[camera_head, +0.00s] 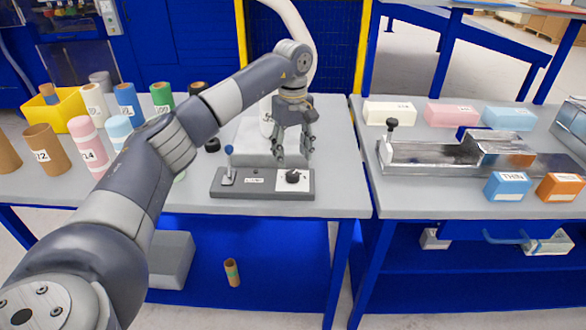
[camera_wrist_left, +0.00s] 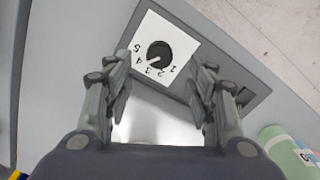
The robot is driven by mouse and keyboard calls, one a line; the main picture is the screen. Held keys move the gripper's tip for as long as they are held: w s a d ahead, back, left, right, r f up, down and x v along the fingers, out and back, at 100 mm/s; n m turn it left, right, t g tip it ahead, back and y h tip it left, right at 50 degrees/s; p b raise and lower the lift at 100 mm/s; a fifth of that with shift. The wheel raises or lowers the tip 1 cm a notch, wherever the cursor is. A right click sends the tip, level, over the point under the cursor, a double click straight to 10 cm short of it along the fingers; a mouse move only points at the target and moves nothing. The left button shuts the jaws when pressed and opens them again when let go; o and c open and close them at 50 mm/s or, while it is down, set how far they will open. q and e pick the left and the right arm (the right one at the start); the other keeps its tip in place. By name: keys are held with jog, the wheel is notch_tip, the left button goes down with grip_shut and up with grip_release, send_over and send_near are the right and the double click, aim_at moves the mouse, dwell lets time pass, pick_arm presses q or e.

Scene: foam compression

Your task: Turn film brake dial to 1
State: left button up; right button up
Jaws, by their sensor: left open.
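The film brake dial is a black round knob (camera_head: 293,176) on a white square plate with numbers, at the right end of a dark grey control box (camera_head: 262,190). In the left wrist view the knob (camera_wrist_left: 159,55) sits above and between my fingers, with the digits 1 to 5 around its lower side. Its light pointer mark appears near the 2 or 3, but I cannot tell exactly. My left gripper (camera_head: 294,150) is open and empty, above and just behind the dial, pointing down. It also shows in the left wrist view (camera_wrist_left: 160,80). My right gripper is not in view.
A lever with a blue knob (camera_head: 229,150) stands at the box's left end. A pale grey block (camera_head: 250,150) lies behind the box. Several film rolls and a yellow bin (camera_head: 62,108) stand at the left. A second table with a metal fixture (camera_head: 430,152) and foam blocks is at the right.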

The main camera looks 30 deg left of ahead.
aim_at(293, 173)
pick_arm(q)
notch_tip(293, 173, down, 6)
jog(key=shift+f+p, duration=0.1)
jog(key=shift+p, duration=0.3)
jog(key=shift+c, duration=0.5)
jog(key=c, duration=1)
